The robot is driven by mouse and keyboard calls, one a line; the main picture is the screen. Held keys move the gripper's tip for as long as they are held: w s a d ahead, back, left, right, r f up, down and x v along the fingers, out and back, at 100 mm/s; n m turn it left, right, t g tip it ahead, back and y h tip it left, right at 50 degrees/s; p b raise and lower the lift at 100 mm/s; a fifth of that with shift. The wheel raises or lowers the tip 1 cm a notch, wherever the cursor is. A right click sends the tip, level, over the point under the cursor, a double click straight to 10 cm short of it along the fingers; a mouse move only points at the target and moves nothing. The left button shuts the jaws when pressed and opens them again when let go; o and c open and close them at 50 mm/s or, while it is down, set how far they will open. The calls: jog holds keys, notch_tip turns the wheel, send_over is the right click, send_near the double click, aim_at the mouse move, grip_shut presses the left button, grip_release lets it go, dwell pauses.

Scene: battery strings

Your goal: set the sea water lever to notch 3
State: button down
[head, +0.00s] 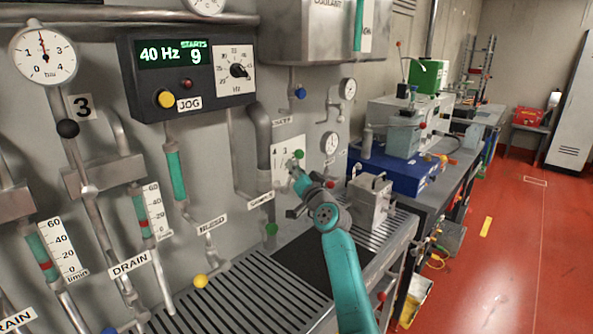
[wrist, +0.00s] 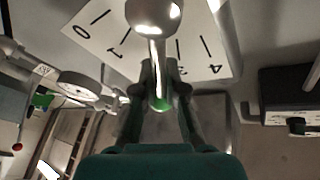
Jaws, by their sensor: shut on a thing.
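The lever (wrist: 156,55) is a metal rod with a green end, running down from a round metal pivot in the wrist view. Behind it is a white scale plate (wrist: 98,30) with 0 and 1 on the left and 3 and 4 on the right. The rod covers the part between 1 and 3. My gripper (wrist: 160,92) is shut on the lever near its green end. In the head view my gripper (head: 298,168) is up at the white plate (head: 279,176), just below a green knob (head: 298,154). The fingers hide part of the plate there.
A grey metal box (head: 371,203) stands on the slatted bench right of my gripper. A gauge (head: 330,143) and pipes are close on the wall. A black panel (head: 190,77) reads 40 Hz.

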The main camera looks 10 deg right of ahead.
jog(key=shift+s+a+r+n+y, duration=0.1)
jog(key=shift+s+a+n+y, duration=0.1)
jog(key=shift+n, duration=0.35)
jog(key=shift+s+a+r+n+y, duration=0.1)
jog(key=shift+a+n+y, duration=0.1)
jog(key=shift+n, duration=0.35)
jog(key=shift+t, duration=0.3)
jog(key=c, duration=1.2)
grip_release()
jog(key=v, duration=1.2)
